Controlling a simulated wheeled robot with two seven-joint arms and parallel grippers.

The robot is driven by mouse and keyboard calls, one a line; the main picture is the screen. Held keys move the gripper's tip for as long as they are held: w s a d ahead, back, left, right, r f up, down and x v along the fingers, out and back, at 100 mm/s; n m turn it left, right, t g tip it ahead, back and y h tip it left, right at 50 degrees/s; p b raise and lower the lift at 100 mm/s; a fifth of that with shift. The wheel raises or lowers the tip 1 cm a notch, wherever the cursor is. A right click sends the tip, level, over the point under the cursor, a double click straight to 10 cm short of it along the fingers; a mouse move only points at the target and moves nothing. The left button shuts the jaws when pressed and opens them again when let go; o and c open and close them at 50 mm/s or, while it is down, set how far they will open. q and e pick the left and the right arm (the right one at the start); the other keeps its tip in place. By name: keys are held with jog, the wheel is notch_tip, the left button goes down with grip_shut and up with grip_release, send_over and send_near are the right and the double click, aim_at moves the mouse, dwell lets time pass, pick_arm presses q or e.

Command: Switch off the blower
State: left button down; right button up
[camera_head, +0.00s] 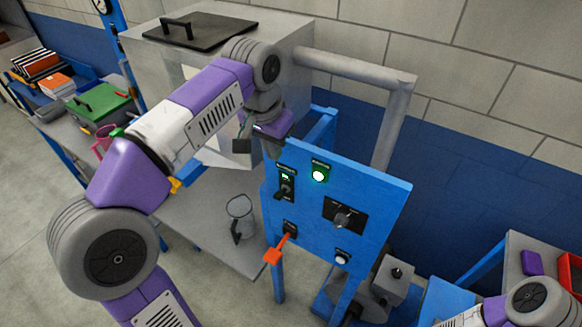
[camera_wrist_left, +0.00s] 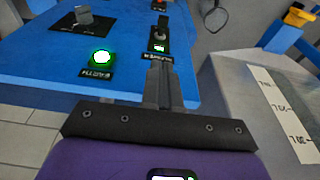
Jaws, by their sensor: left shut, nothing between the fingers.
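The blue control panel (camera_head: 375,190) stands right of centre. Its upper left holds a small black switch (camera_head: 286,187) with a green-lit window, which also shows in the left wrist view (camera_wrist_left: 161,33). A label plate lies beside this switch, its text too small to read surely. A green lamp (camera_head: 319,175) glows next to it and also shows in the left wrist view (camera_wrist_left: 102,57). My left gripper (camera_head: 272,150) is shut and empty at the panel's upper edge. In the left wrist view its fingertips (camera_wrist_left: 160,66) point at the switch, close to its label; contact cannot be told.
The panel also bears a rotary knob (camera_head: 342,218), an orange-handled lever (camera_head: 273,252) and a small round control (camera_head: 342,257). A grey duct (camera_head: 398,115) rises behind it. A clear jug (camera_head: 240,215) stands on the grey table to the left.

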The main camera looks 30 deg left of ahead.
aim_at(279, 195)
pick_arm(q)
jog(key=f, duration=0.4)
jog(key=f+b, duration=0.1)
jog(key=f, duration=0.3)
jog(key=f+b, duration=0.1)
jog(key=f, duration=0.3)
jog(key=shift+w, duration=0.35)
jog(key=shift+s+f+b, duration=0.15)
jog(key=shift+f+b, duration=0.15)
jog(key=shift+f, duration=0.4)
pick_arm(e)
jog(key=shift+s+f, duration=0.2)
jog(key=shift+f, duration=1)
